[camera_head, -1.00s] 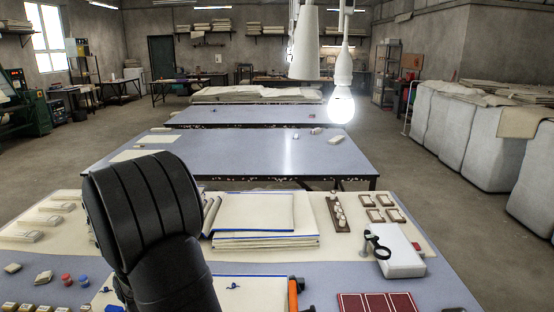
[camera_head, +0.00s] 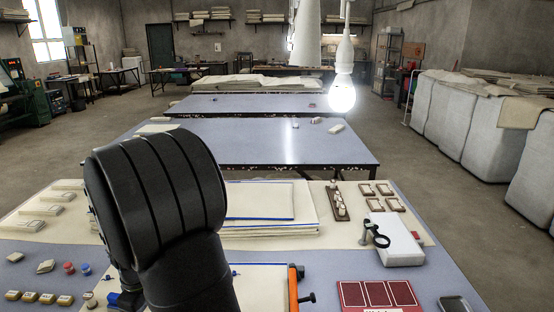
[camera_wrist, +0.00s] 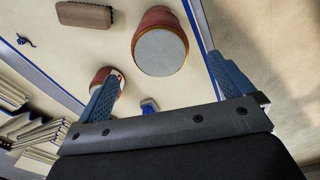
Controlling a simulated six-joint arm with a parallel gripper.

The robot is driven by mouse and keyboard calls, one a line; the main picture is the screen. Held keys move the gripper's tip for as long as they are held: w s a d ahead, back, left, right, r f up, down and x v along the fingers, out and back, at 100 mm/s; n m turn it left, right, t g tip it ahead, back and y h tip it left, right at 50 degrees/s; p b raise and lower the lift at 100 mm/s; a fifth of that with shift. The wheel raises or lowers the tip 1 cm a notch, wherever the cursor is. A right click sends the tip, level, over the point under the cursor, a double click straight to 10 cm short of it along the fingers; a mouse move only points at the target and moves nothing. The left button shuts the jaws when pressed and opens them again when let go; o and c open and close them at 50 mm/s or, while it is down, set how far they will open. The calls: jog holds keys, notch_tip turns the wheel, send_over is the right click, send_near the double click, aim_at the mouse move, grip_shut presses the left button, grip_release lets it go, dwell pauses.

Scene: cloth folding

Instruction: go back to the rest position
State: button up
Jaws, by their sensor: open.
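My gripper (camera_wrist: 164,68) shows in the wrist view with its two blue fingers spread wide and nothing held between them. Below it is a cream cloth (camera_wrist: 100,40) with blue edges. A red cylinder (camera_wrist: 162,45) with a grey top stands beyond the fingertips. A smaller red-and-white round thing (camera_wrist: 104,78) is partly behind the left finger. In the head view, my dark arm covers the middle left of the near table (camera_head: 440,280) and part of the cloth (camera_head: 262,285). The fingers are not clear there.
A folded cloth stack (camera_head: 265,205) lies behind my arm. A white box (camera_head: 396,240), red cards (camera_head: 375,294) and an orange clamp (camera_head: 293,288) are at the right. Small pieces (camera_head: 45,267) lie at the left. A lit bulb (camera_head: 342,95) hangs above. A brown brush (camera_wrist: 84,14) shows in the wrist view.

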notch_tip(320, 180, down, 10)
jog(key=shift+r, duration=0.1)
notch_tip(320, 180, up, 5)
jog(key=shift+f, duration=0.1)
jog(key=w+d+r, duration=0.2)
jog(key=d+r, duration=0.5)
jog(key=d, duration=0.5)
jog(key=w+a+f+n, duration=0.1)
jog(key=a+f, duration=0.1)
jog(key=a, duration=0.3)
jog(key=w+a+f, duration=0.1)
jog(key=a+f, duration=0.1)
jog(key=a, duration=0.3)
jog(key=shift+w+a+n, duration=0.3)
jog(key=shift+w+n, duration=0.05)
jog(key=shift+n, duration=0.05)
